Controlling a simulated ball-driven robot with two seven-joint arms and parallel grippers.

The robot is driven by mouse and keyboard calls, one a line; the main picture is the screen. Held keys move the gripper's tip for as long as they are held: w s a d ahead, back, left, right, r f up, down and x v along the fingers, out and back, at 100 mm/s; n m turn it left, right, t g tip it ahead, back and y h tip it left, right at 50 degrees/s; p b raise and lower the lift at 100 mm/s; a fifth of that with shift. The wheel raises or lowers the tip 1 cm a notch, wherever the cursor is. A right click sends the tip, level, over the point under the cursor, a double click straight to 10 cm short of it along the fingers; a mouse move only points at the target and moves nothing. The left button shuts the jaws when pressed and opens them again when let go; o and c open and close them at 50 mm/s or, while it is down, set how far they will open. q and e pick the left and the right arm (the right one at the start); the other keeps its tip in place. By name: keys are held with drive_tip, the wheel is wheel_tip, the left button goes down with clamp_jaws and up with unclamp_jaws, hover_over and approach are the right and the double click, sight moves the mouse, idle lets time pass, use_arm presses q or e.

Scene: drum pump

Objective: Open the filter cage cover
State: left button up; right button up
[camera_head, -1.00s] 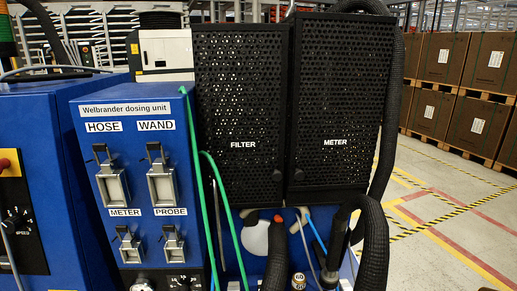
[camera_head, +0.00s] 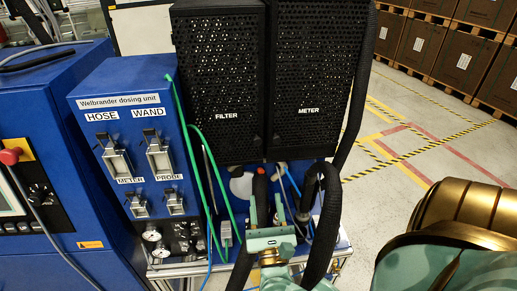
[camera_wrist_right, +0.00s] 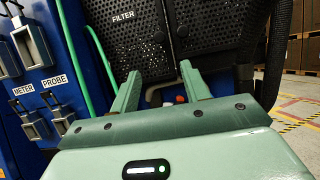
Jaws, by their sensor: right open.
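The filter cage cover (camera_head: 220,75) is a black perforated panel lettered FILTER, at the upper middle in the head view. It looks shut, beside the similar METER cover (camera_head: 310,70). It also shows in the right wrist view (camera_wrist_right: 118,42), above my fingers. My right gripper (camera_head: 267,208) is open and empty, below the covers in the head view and in front of the hoses. In the right wrist view its two fingers (camera_wrist_right: 160,76) point up towards the lower part of the cages, with nothing between them. My left gripper is not in view.
The blue dosing unit (camera_head: 125,105) with several latches stands left of the cages. Green tubes (camera_head: 205,165) and thick black hoses (camera_head: 325,225) hang close to my right gripper. Stacked brown boxes (camera_head: 465,65) stand at the far right, beyond open floor.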

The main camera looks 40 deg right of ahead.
sight(257, 144)
drive_tip(key=p+x, duration=0.4)
drive_tip(key=x, duration=1)
drive_tip(key=shift+w+d+r, duration=0.1)
drive_tip(key=shift+w, duration=0.1)
drive_tip(key=shift+w+d+r, duration=0.15)
drive_tip(key=shift+w+d, duration=0.2)
drive_tip(key=shift+w, duration=0.1)
clamp_jaws()
